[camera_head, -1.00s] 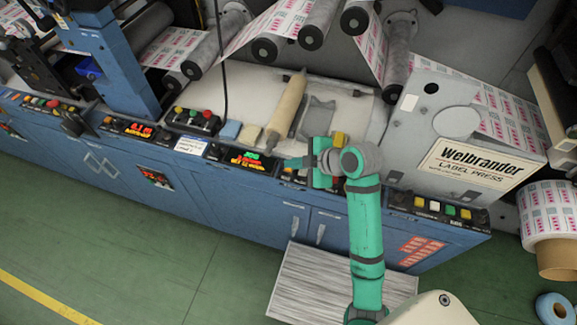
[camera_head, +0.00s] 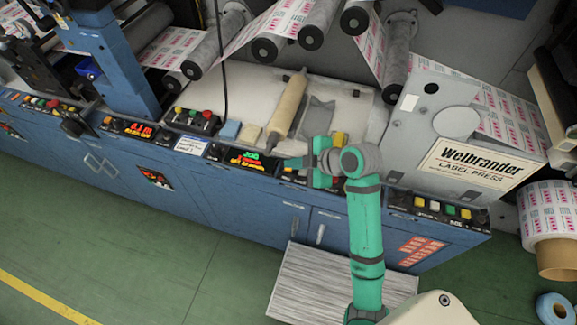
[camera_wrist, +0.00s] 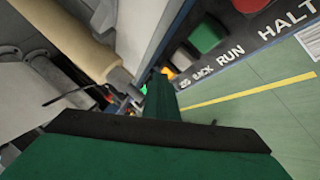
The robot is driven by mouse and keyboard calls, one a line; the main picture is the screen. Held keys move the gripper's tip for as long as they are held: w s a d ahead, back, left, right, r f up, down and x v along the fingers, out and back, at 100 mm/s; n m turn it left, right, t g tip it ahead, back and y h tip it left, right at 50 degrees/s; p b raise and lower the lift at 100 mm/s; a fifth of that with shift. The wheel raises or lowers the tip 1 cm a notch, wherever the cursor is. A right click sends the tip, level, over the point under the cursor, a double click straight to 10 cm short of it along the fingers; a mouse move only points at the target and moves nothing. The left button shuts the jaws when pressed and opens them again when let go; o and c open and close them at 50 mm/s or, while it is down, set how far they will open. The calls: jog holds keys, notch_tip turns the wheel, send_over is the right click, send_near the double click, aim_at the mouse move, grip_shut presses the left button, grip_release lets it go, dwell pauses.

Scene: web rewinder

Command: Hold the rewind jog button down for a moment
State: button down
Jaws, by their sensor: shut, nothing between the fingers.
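My gripper (camera_head: 296,163) is teal, shut and empty. In the wrist view the shut fingers (camera_wrist: 157,78) reach to the panel edge beside buttons lettered BACK, RUN and HALT. The lettering before BACK is small and hard to read.
A green button (camera_wrist: 206,36) and a red button (camera_wrist: 250,3) are close to the fingers. A tan roller (camera_head: 286,108) lies on the bed behind. The Welbrander guard plate (camera_head: 466,140) stands to the right. The green floor in front is mostly open.

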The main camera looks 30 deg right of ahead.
jog(key=shift+r, duration=0.1)
dwell(0.3)
jog(key=shift+r, duration=0.8)
jog(key=shift+r, duration=2.5)
